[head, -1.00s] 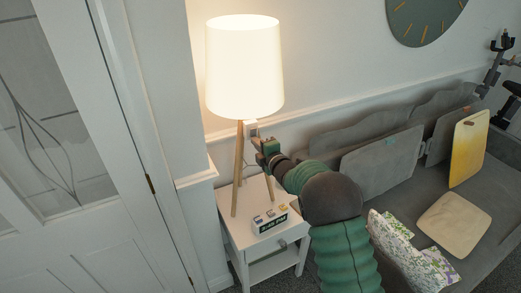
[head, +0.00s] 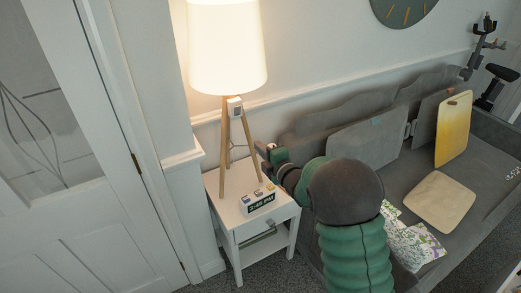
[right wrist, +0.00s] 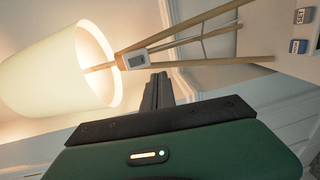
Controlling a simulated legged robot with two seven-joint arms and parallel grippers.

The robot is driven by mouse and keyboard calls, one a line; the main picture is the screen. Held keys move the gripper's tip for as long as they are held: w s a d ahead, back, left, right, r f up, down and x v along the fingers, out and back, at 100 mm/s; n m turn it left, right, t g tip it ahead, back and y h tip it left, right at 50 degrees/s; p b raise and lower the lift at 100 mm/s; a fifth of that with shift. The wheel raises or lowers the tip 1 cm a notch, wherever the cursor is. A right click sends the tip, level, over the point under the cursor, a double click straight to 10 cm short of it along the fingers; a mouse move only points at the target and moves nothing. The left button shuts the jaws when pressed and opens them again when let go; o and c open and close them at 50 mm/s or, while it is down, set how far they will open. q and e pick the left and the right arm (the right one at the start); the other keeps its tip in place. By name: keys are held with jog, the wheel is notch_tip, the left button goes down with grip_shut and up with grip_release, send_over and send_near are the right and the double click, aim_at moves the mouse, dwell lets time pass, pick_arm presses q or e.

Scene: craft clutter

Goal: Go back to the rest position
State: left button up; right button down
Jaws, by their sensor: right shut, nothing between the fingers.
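My right gripper (head: 263,151) is shut and empty, in front of the tripod lamp and above the small white side table (head: 225,208). Its closed fingers also show in the right wrist view (right wrist: 157,92), apart from the lamp. The lamp has a lit cream shade (head: 226,45) and wooden legs (head: 225,150). A small white switch box (head: 235,107) with a grey panel sits at the top of its legs; it also shows in the right wrist view (right wrist: 136,60). My left gripper is not in view.
A clock box (head: 258,201) with small buttons on top stands on the side table. A white panelled door (head: 70,200) is at left. A round wall clock (head: 405,10) hangs above.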

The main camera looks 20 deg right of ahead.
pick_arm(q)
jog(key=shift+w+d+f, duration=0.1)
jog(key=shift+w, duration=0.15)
pick_arm(e)
jog(key=shift+w+d+f, duration=0.1)
jog(key=shift+w+f, duration=0.15)
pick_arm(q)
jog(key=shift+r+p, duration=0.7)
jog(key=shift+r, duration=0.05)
pick_arm(e)
jog(key=s+a+f+m+g, duration=0.3)
jog(key=s+m, duration=0.3)
jog(key=s, duration=0.4)
jog(key=s+a+f+m+g+h, duration=0.1)
jog(key=s+a+f+m+g, duration=0.2)
jog(key=s, duration=0.8)
jog(key=s+a+f+m+g, duration=0.3)
jog(key=s+f+m+g, duration=0.3)
jog(key=s+m+g, duration=0.2)
jog(key=s+m, duration=0.2)
jog(key=s, duration=0.1)
jog(key=shift+a+f, duration=0.15)
jog(key=shift+a, duration=0.2)
jog(key=shift+s, duration=0.1)
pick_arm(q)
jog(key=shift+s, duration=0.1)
